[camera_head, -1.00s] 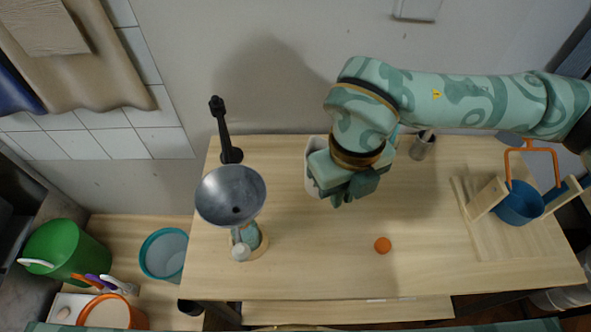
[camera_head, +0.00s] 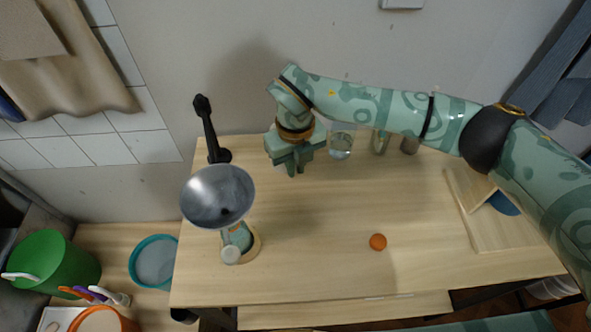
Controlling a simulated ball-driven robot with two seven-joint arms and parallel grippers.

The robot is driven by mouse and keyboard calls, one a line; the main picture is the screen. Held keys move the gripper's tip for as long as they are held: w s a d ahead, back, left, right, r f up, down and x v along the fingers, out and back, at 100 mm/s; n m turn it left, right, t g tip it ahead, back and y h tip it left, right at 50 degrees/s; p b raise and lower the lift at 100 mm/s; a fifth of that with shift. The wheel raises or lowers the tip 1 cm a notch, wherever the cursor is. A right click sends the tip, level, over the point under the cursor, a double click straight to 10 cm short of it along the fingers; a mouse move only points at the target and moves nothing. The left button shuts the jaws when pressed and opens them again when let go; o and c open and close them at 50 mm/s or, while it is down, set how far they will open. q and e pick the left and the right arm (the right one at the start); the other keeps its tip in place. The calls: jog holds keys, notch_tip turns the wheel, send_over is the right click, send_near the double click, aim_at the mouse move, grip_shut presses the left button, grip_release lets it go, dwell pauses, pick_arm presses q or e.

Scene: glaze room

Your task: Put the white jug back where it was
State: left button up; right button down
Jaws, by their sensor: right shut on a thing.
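My right gripper (camera_head: 293,160) is over the back of the wooden table (camera_head: 320,220), left of its middle, pointing down. It is shut, and its body and wrist hide what is between the fingers. The white jug cannot be made out now; a second ago a white vessel showed beside and behind this gripper, so the jug is most likely under it, hidden. Whether it touches the table I cannot tell. My left gripper is not in view.
A grey bowl (camera_head: 218,195) on a stand is close left of the gripper. A clear glass (camera_head: 341,144) with liquid is just right of it. Small cups (camera_head: 410,144) stand behind my arm. An orange ball (camera_head: 378,242) lies in front. A wooden rack (camera_head: 480,220) stands right.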

jog(key=shift+f, duration=1)
jog(key=c, duration=1.5)
grip_release()
jog(key=shift+f, duration=0.15)
notch_tip(320, 180, up, 12)
jog(key=shift+r+p, duration=0.15)
jog(key=shift+p, duration=0.5)
